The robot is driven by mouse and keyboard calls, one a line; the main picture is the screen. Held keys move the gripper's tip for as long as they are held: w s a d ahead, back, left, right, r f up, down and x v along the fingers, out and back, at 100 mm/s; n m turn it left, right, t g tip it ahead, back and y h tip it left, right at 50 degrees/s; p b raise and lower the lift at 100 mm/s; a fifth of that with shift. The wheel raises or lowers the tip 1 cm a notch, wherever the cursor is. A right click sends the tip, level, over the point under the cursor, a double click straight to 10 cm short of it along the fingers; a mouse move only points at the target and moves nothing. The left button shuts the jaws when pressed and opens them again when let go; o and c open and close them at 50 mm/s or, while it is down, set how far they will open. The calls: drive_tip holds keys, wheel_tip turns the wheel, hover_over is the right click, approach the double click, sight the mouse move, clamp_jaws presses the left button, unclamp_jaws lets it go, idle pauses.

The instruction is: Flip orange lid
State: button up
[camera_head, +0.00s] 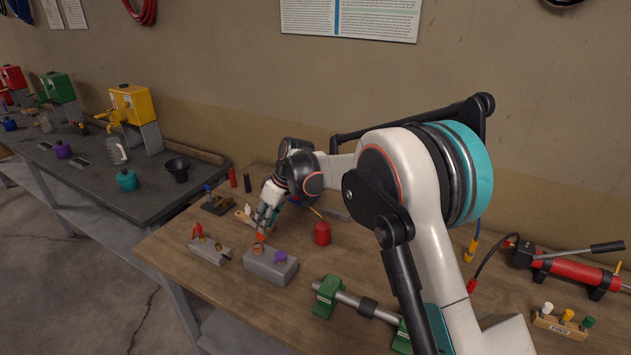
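A grey block (270,268) sits on the wooden table and has two round fittings on top. The right fitting has a purple cap (280,256). The left fitting is a copper-orange ring (258,248), with a small bright orange lid (261,237) just above it. My gripper (263,228) points down at the orange lid, with its fingertips at or very close to it. The fingers partly hide the lid. I cannot tell whether they grip it or only touch it.
A second grey block (209,250) with red-handled fittings stands to the left. A red can (322,232) stands to the right, behind a green-ended clamp bar (357,301). A red hydraulic pump (566,270) lies at far right. Bare wood (180,285) shows at front left.

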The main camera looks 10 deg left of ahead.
drive_tip(key=p+v, duration=0.2)
drive_tip(key=v, duration=1.1)
drive_tip(key=s+d+r+m+t+b, duration=0.1)
drive_tip(key=s+d+r, duration=0.3)
drive_tip(key=d, duration=0.6)
drive_tip(key=shift+r+m+t+h+b, duration=0.2)
drive_tip(key=shift+m+t+h+b, duration=0.1)
drive_tip(key=shift+m+b, duration=0.4)
drive_tip(key=shift+a, duration=0.15)
drive_tip(key=w+a+f+n+p, duration=0.2)
drive_tip(key=a+f+n+p, duration=0.15)
drive_tip(key=a+p, duration=0.5)
drive_tip(key=shift+m, duration=0.45)
drive_tip(key=shift+s+a+r+b+x, duration=0.1)
drive_tip(key=shift+s+a+b+x, duration=0.25)
drive_tip(key=shift+x, duration=2.2)
drive_tip(key=shift+a+r+b+x, duration=0.1)
drive_tip(key=shift+a+b+x, duration=0.35)
drive_tip(key=shift+x, duration=2.15)
drive_tip(key=shift+s+a+r+b+x, duration=0.15)
drive_tip(key=shift+b+x, duration=0.45)
drive_tip(key=shift+x, duration=1.95)
clamp_jaws()
